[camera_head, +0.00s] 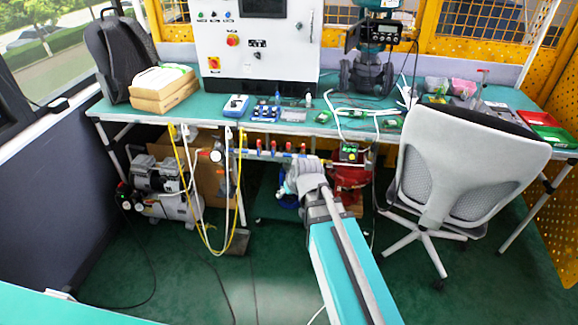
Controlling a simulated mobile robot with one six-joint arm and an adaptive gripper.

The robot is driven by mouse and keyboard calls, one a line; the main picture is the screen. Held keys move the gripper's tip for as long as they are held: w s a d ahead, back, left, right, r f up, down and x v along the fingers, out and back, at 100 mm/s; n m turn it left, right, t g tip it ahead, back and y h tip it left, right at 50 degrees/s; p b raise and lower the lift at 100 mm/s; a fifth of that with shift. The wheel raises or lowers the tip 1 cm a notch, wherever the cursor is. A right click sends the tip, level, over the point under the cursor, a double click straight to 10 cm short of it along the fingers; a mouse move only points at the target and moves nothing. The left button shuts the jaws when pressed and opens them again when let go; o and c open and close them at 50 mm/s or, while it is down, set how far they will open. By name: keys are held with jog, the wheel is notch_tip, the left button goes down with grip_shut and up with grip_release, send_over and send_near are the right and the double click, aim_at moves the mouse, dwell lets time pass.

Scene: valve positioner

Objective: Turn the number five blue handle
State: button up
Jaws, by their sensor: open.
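A pipe (245,153) with several small valves runs under the front edge of the workbench. I cannot read any numbers, so I cannot tell which handle is number five. My arm reaches from the bottom right up toward the right part of this pipe. Its wrist shows just below and in front of the pipe. My gripper's fingers do not show; the arm and wrist hide that area. Whether anything touches a handle cannot be told.
The teal workbench (222,112) carries a white control cabinet (258,45), boxes (163,88) and small devices. A grey chair (462,165) stands right of my arm. A compressor (163,185) and hanging yellow hoses (190,190) are at left. The green floor (180,270) is open at front left.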

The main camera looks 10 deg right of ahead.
jog(key=w+a+f+n+t+y+b, duration=0.1)
jog(key=w+a+f+t+b, duration=0.2)
jog(key=w+f+t+b, duration=0.45)
jog(key=m+t+h+b, duration=0.7)
jog(key=t+h+b, duration=0.25)
jog(key=b, duration=2.15)
send_near(287, 157)
jog(key=s+a+g, duration=0.1)
jog(key=s, duration=0.2)
jog(key=shift+a+f+h, duration=0.1)
jog(key=shift+f+h, duration=0.1)
jog(key=shift+h, duration=0.05)
jog(key=p+x, duration=0.5)
jog(key=x, duration=0.8)
jog(key=shift+w+r, duration=0.15)
jog(key=shift+w, duration=0.2)
